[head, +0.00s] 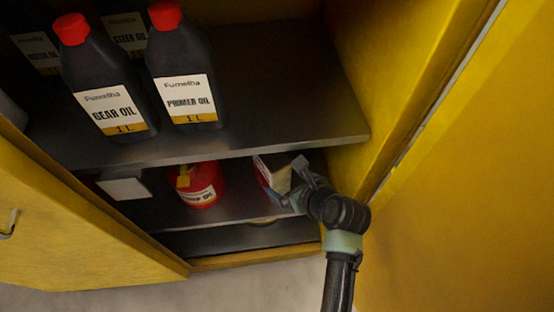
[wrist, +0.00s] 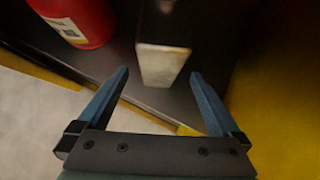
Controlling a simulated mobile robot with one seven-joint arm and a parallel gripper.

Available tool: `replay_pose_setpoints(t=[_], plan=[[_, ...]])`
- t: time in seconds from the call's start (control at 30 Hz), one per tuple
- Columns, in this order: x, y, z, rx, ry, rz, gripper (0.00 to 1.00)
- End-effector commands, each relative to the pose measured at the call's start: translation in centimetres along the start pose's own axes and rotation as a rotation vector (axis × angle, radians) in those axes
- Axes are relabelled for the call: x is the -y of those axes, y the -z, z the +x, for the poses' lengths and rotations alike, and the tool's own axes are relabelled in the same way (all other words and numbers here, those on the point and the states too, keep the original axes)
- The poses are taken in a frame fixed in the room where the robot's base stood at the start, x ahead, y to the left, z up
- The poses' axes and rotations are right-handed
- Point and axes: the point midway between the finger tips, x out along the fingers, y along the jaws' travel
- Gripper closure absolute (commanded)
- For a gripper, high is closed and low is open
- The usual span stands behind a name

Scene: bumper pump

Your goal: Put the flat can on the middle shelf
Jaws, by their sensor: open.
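The flat can (head: 271,174), box-like with a pale face and dark and red sides, stands on the middle shelf (head: 238,207) at the right, near the cabinet's right wall. My gripper (head: 293,185) is at the can's front right. In the wrist view, my gripper (wrist: 160,76) has its blue fingers spread wide, and the flat can (wrist: 163,66) shows between and just beyond the fingertips. Gaps show on both sides, so the fingers do not appear to press on it. The can's rear is hidden in shadow.
A red bottle (head: 201,185) stands left of the can; it also shows in the wrist view (wrist: 90,22). A white-faced box (head: 123,186) is farther left. Dark oil bottles (head: 105,75) stand on the upper shelf (head: 290,125). The yellow right wall (head: 385,90) is close by; an open door (head: 80,215) is left.

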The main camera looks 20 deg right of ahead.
Motion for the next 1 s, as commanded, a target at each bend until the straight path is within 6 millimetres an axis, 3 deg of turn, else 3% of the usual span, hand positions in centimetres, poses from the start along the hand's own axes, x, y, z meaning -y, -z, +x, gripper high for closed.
replay_pose_setpoints(t=[0.1,0.3,1.0], plan=[[0.0,1.6,-1.9,-0.002,0.000,0.003,0.00],[0.0,3.2,-3.3,0.000,0.000,0.001,0.00],[0.0,3.5,-3.4,0.001,0.000,0.000,0.00]])
